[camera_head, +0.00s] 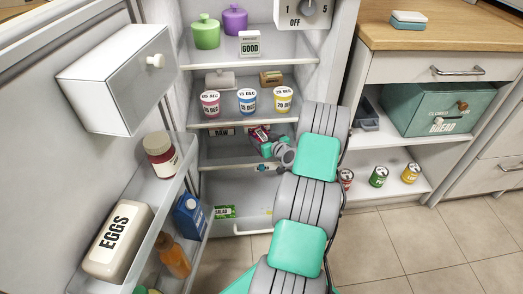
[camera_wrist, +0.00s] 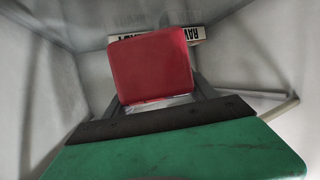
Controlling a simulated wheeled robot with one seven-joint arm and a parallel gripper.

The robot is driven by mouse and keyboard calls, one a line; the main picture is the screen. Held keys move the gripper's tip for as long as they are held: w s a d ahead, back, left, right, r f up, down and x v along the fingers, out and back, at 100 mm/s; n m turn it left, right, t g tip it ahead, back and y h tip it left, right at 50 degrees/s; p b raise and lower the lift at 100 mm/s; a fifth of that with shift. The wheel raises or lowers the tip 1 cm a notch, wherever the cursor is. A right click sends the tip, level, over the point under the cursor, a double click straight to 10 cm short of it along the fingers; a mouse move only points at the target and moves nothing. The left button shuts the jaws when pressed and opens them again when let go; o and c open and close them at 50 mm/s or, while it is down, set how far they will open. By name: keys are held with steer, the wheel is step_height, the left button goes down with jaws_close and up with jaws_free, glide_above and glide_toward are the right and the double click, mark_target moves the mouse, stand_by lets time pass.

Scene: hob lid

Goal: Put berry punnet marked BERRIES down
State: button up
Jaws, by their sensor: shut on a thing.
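In the head view the punnet (camera_head: 259,132) is a small dark red patch, partly hidden by my gripper. Its BERRIES marking is not readable. I cannot tell whether the punnet touches the shelf.
Three date-marked pots (camera_head: 247,100) stand on the shelf above. The open door at left holds an EGGS box (camera_head: 118,240), a jar (camera_head: 162,156) and a blue carton (camera_head: 189,215). The RAW shelf looks largely clear.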

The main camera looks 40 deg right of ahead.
steer(key=w+f, duration=0.1)
steer(key=d+f+b, duration=0.1)
steer(key=f, duration=0.1)
steer(key=w+f, duration=0.1)
steer(key=shift+w+d+f, duration=0.35)
steer(key=shift+d, duration=0.05)
steer(key=shift+w+d+f+b, duration=0.1)
steer(key=shift+f+b, duration=0.35)
steer(key=shift+f, duration=0.4)
steer(key=shift+w+d+f+b, duration=0.1)
steer(key=shift+f+b, duration=0.3)
steer(key=shift+f, duration=0.4)
steer(key=shift+f, duration=0.2)
steer(key=o, duration=1.8)
steer(key=shift+r, duration=0.25)
steer(key=p+v, duration=0.3)
steer(key=v, duration=0.9)
steer(key=shift+p, duration=0.35)
steer(key=shift+s+f, duration=0.1)
steer(key=shift+f, duration=0.05)
